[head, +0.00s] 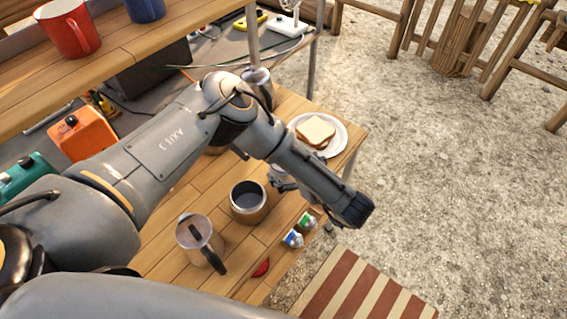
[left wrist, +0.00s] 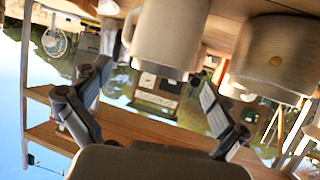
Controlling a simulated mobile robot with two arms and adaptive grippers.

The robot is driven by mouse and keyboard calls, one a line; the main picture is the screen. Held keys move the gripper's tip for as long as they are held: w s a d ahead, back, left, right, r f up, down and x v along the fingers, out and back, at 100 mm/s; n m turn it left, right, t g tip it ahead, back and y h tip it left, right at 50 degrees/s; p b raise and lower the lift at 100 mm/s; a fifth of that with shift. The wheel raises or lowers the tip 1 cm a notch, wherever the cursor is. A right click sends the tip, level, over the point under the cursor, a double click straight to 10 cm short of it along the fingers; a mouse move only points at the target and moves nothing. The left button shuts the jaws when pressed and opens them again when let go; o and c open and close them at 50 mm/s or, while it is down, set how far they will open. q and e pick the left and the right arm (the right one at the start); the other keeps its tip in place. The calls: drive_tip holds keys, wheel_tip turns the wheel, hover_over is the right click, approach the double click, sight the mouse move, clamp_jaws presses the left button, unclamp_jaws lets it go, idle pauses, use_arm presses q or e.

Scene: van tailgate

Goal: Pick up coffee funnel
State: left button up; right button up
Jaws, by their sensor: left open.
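I cannot single out the coffee funnel with certainty. In the head view a round steel vessel with a wooden lower part (head: 248,202) stands on the wooden table, and a steel pot with a dark handle (head: 200,238) stands in front of it. In the left wrist view, which looks upside down, my left gripper (left wrist: 155,78) is open. A pale cylinder with a side handle (left wrist: 167,38) lies ahead between the fingers, contact unclear. A broader banded vessel (left wrist: 275,58) is beside it. My right gripper is not in view.
A white plate with a sandwich (head: 316,132) is at the table's right corner. Two small cartons (head: 300,231) and a red item (head: 261,268) lie near the front edge. A metal cup (head: 258,88) stands at the back. Red and blue mugs are on the upper shelf.

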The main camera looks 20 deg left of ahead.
use_arm(q)
drive_tip(key=c, duration=1.3)
drive_tip(key=shift+r, duration=0.15)
